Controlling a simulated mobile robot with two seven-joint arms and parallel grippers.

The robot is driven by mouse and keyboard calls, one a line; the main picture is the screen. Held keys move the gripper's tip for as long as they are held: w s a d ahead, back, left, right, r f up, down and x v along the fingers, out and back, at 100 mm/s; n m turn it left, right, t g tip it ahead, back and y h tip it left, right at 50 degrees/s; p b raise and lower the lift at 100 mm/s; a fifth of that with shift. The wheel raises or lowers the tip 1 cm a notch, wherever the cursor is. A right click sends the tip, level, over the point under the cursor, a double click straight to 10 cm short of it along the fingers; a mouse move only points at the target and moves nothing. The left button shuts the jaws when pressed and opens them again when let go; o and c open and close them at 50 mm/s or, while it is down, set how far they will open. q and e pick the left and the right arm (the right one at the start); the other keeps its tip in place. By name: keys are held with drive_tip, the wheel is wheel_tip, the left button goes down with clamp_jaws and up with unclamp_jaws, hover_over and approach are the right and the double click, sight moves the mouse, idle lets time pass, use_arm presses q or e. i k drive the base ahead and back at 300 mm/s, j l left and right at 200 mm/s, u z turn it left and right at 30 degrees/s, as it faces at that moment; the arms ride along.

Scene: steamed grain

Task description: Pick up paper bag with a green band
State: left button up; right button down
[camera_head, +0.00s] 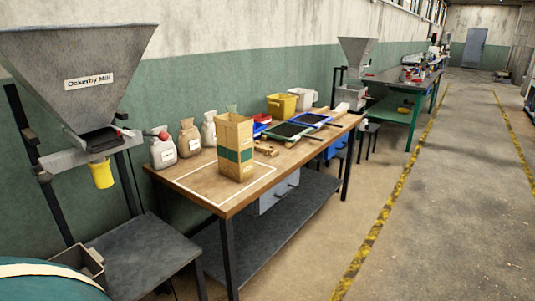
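The paper bag with a green band (235,147) stands upright and open-topped on the near part of the wooden table (212,192). It is tan, with a dark green band around its middle and small light labels. It stands inside a white outlined rectangle on the table top. Neither of my grippers shows in the head view, and nothing touches the bag from the front.
Several small sacks (189,138) stand behind the bag by the wall. Trays (287,131) and a yellow bin (281,106) lie farther along the table. A grey mill hopper (80,75) stands at left above a low bench (140,255). The floor at right is clear.

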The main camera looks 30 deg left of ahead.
sight(234, 132)
drive_tip(key=i+u, duration=0.25)
drive_tip(key=i, duration=0.2)
drive_tip(key=i+l+u, duration=0.2)
drive_tip(key=i, duration=0.3)
drive_tip(key=i+l+u, duration=0.25)
drive_tip(key=i, duration=0.2)
